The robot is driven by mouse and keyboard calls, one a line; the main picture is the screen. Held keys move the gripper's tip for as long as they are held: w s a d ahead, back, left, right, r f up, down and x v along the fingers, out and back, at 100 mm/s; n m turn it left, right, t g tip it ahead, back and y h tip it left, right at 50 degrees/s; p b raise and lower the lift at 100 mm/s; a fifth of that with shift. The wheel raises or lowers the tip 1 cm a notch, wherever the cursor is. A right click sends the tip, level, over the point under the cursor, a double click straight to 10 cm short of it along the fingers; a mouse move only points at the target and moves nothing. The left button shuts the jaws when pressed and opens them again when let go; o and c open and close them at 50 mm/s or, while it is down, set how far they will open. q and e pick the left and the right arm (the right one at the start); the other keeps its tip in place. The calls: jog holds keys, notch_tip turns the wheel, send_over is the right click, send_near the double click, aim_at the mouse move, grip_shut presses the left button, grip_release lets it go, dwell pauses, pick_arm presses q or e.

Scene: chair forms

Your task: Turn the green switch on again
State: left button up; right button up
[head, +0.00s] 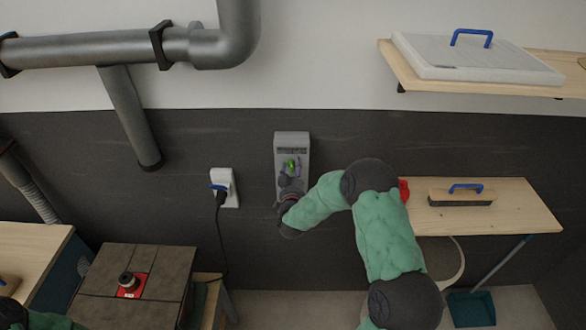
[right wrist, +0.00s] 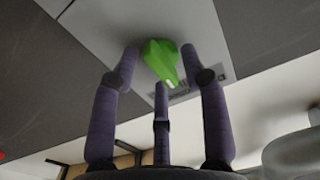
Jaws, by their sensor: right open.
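The green switch (head: 292,164) sits on a grey box (head: 291,142) fixed to the dark part of the wall. In the right wrist view the green switch (right wrist: 161,61) shows up close as a tilted green knob on the pale box face (right wrist: 105,30). My right gripper (head: 290,172) is at the box, just below the switch. In the right wrist view its purple-grey fingers (right wrist: 160,68) are spread open around the near side of the switch, two at the sides and one below. I cannot tell whether any finger touches it. My left gripper is out of view.
A white socket with a blue-handled plug (head: 219,187) is left of the box. A wooden shelf (head: 520,208) with a blue-handled brush (head: 463,195) lies to the right. Pipes (head: 100,47) run upper left.

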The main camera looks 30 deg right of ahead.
jog(key=c, duration=0.9)
jog(key=shift+o, duration=0.2)
jog(key=shift+f+m+b, duration=0.15)
jog(key=shift+m+b, duration=0.55)
jog(key=shift+b, duration=0.6)
jog(key=m+b, duration=0.5)
jog(key=b, duration=0.3)
jog(key=f+m+b, duration=0.1)
jog(key=m+b, duration=0.4)
jog(key=b, duration=0.3)
jog(key=m+b, duration=0.4)
jog(key=b, duration=0.4)
jog(key=shift+f+m, duration=0.15)
jog(key=shift+m, duration=0.25)
jog(key=shift+m+b, duration=1)
jog(key=shift+b, duration=0.45)
jog(key=shift+a, duration=0.1)
jog(key=o, duration=0.9)
jog(key=shift+f, duration=0.1)
jog(key=shift+c, duration=0.2)
jog(key=shift+r, duration=0.35)
